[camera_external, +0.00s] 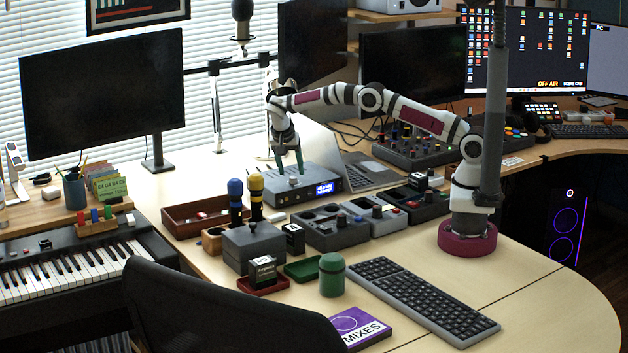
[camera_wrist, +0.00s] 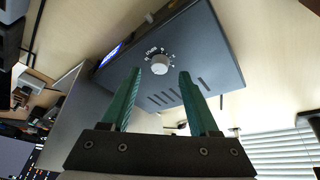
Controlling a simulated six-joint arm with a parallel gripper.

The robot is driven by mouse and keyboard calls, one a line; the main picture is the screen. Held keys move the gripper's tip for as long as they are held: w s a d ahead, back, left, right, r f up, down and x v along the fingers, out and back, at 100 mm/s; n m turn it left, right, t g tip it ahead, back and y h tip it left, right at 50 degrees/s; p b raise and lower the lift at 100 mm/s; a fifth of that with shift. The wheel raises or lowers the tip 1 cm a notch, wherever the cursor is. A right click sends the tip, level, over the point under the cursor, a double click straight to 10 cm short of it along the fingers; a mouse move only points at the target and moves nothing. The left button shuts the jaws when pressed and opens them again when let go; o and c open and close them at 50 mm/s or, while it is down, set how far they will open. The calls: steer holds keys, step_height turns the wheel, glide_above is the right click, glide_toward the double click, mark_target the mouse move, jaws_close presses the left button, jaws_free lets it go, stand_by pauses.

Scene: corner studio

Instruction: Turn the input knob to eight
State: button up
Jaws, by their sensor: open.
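The input knob (camera_wrist: 160,64) is a round light-grey knob on the top of a dark grey box (camera_wrist: 205,60), with small marks printed around it. Its pointer and the numbers are too small to read. In the outside view the box (camera_external: 326,198) stands on the desk with a lit blue display on its front. My gripper (camera_wrist: 157,72) has two green fingers, open and apart, with the knob showing between and just beyond their tips in the wrist view. In the outside view my gripper (camera_external: 289,168) points down over the box's top. Whether the fingers touch the knob cannot be told.
A laptop (camera_external: 370,172) stands close behind and right of the box. A brown tray (camera_external: 196,217) and the blue-topped and yellow-topped microphones (camera_external: 256,190) stand to its left. Grey modules (camera_external: 330,230) lie in front. A keyboard (camera_external: 420,305) lies nearer on the desk.

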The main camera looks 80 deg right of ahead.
steer(key=s+v, duration=0.1)
steer(key=v, duration=1.2)
steer(key=shift+w, duration=0.45)
steer(key=shift+r, duration=0.15)
steer(key=s+a+r+n+y, duration=0.2)
steer(key=s+a+r+n, duration=0.25)
steer(key=s, duration=0.35)
steer(key=s+a+r+n+y, duration=0.1)
steer(key=s+a+r+n, duration=0.2)
steer(key=s+a+r, duration=0.3)
steer(key=s+a+f+n+y, duration=0.1)
steer(key=s+a+f, duration=0.1)
steer(key=s, duration=0.7)
steer(key=s+a+f+n+y, duration=0.1)
steer(key=s+a+f+n, duration=0.1)
steer(key=s, duration=0.7)
steer(key=s+a+f+n+y, duration=0.1)
steer(key=s+a+f, duration=0.2)
steer(key=s, duration=0.6)
step_height(320, 180, down, 2)
steer(key=shift+s+a+f+n+t, duration=0.15)
steer(key=shift+s+n+t, duration=0.15)
steer(key=shift+s+n, duration=0.05)
